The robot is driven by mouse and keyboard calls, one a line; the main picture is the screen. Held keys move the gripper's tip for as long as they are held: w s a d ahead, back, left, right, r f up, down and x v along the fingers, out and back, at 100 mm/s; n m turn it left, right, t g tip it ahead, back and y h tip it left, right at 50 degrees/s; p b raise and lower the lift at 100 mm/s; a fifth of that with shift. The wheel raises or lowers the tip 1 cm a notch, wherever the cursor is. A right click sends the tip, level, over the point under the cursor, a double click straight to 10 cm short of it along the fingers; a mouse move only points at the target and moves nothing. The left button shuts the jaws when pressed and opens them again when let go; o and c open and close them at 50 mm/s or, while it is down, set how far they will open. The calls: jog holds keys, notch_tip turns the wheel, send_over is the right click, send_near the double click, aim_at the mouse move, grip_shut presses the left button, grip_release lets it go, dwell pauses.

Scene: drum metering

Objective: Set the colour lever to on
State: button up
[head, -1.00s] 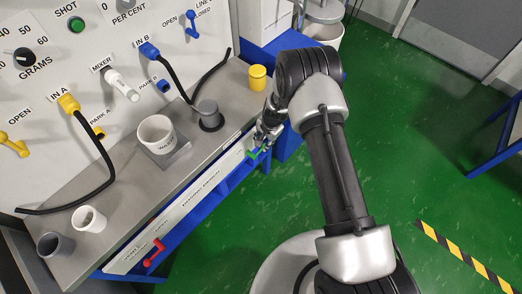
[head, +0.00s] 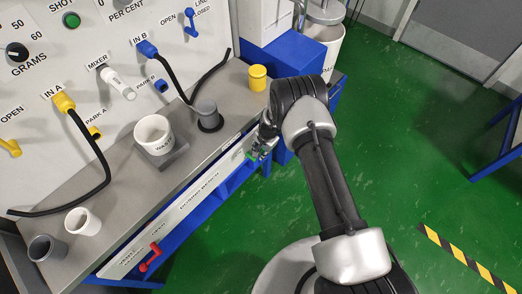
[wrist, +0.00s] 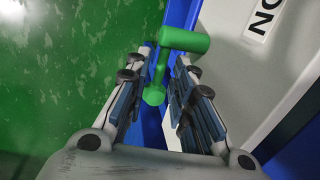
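The green lever (head: 249,155), which I take to be the colour lever, is on the front panel of the bench, toward its right end. In the wrist view the green lever (wrist: 158,70) shows a crosswise bar at the top and a stem ending in a rounded knob. My gripper (head: 259,152) is at this lever. In the wrist view my gripper (wrist: 160,66) is open, with one finger on each side of the stem and gaps visible between. A white label (wrist: 268,18) beside it is cut off; its letters are partly visible. In the head view my gripper partly hides the lever.
A red lever (head: 150,257) is on the same front panel (head: 190,203), lower left. Above, the bench top (head: 110,180) carries a white waste cup (head: 152,129), a grey cup (head: 208,112) and a yellow cup (head: 258,77).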

grip_shut()
